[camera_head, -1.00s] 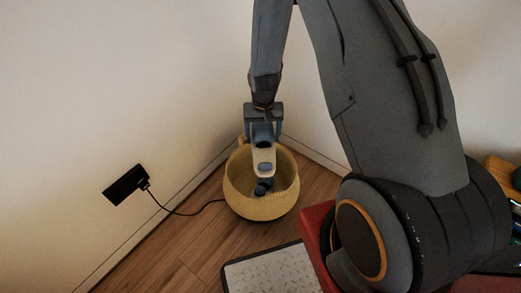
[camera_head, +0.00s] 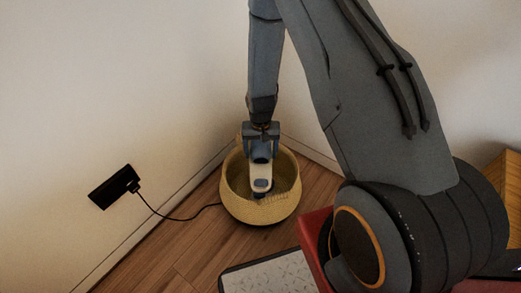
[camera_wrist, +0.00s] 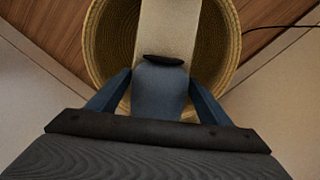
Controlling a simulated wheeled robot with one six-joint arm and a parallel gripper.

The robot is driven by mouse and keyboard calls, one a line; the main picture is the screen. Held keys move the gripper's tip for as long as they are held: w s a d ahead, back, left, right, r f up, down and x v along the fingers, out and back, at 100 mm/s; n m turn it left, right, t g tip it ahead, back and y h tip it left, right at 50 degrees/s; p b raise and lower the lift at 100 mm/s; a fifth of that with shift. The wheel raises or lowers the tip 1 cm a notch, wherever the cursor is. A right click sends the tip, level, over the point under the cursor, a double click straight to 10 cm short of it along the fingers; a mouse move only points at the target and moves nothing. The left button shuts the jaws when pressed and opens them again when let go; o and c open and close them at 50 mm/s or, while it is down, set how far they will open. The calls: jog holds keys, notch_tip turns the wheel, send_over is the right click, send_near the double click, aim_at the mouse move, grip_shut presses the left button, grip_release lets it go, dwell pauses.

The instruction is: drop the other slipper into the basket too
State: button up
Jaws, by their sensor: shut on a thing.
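The slipper (camera_head: 262,171), cream and blue-grey with a dark patch, hangs down from my gripper (camera_head: 261,147) into the mouth of the woven basket (camera_head: 258,212). My gripper is shut on the slipper's blue-grey end. In the wrist view the slipper (camera_wrist: 160,88) lies between the two blue fingers (camera_wrist: 158,92), with its pale part reaching over the basket (camera_wrist: 103,42). The held slipper and gripper hide much of the basket's inside, so I cannot clearly see the other slipper there.
The basket stands on the wooden floor (camera_head: 165,250) in the room corner, close to both walls. A black wall plate (camera_head: 114,187) with a plug and cable (camera_head: 172,217) is at left. A pale patterned mat (camera_head: 270,276) with a dark border lies in front.

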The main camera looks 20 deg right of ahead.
jog(key=shift+f, duration=0.15)
jog(key=o, duration=1.2)
jog(key=shift+r+p, duration=0.65)
jog(key=shift+r, duration=3.25)
